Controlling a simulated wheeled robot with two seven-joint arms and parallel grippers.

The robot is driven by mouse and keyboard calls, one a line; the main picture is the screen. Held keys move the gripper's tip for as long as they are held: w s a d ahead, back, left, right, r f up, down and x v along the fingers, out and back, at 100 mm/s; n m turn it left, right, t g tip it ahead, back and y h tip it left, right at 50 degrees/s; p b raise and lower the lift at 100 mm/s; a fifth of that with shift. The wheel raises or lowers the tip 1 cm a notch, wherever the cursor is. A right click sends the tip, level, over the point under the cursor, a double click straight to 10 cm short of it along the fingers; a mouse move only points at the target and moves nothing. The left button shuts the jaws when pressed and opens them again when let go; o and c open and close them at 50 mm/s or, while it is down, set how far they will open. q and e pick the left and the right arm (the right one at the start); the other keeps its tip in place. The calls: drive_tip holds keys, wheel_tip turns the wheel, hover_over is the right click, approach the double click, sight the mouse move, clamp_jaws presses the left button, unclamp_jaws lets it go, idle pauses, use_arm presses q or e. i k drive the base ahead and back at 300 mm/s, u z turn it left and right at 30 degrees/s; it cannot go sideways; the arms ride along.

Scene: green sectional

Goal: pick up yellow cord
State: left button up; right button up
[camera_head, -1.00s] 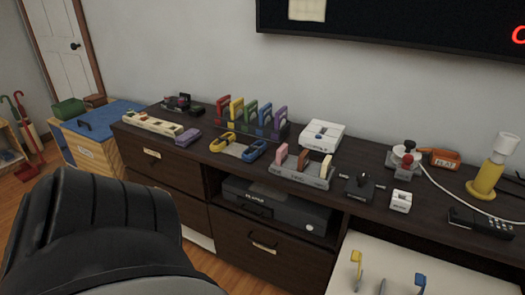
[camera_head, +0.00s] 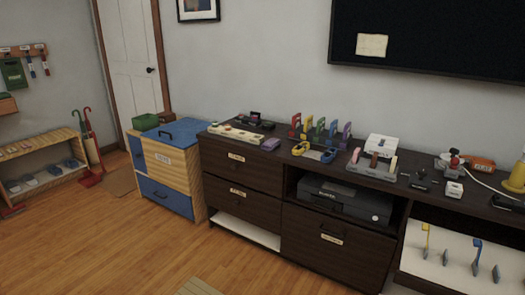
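A small yellow looped item (camera_head: 300,148), which may be the yellow cord, lies on the dark cabinet top (camera_head: 275,137), beside a blue looped item (camera_head: 328,156). A yellow upright piece (camera_head: 308,126) also stands in a row of coloured pieces just behind it; at this size I cannot tell which is a cord. Neither of my grippers is in view.
A dark cabinet with drawers (camera_head: 240,179) runs along the wall. A wooden chest with a blue lid (camera_head: 178,133) stands to its left. A low shelf (camera_head: 45,160) is at the far left. The wooden floor (camera_head: 110,240) in front is largely clear.

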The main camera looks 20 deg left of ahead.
sight(301, 149)
drive_tip(key=u, duration=0.7)
drive_tip(key=i, duration=0.85)
drive_tip(key=u, duration=0.45)
drive_tip(key=i, duration=1.1)
drive_tip(key=z, duration=0.5)
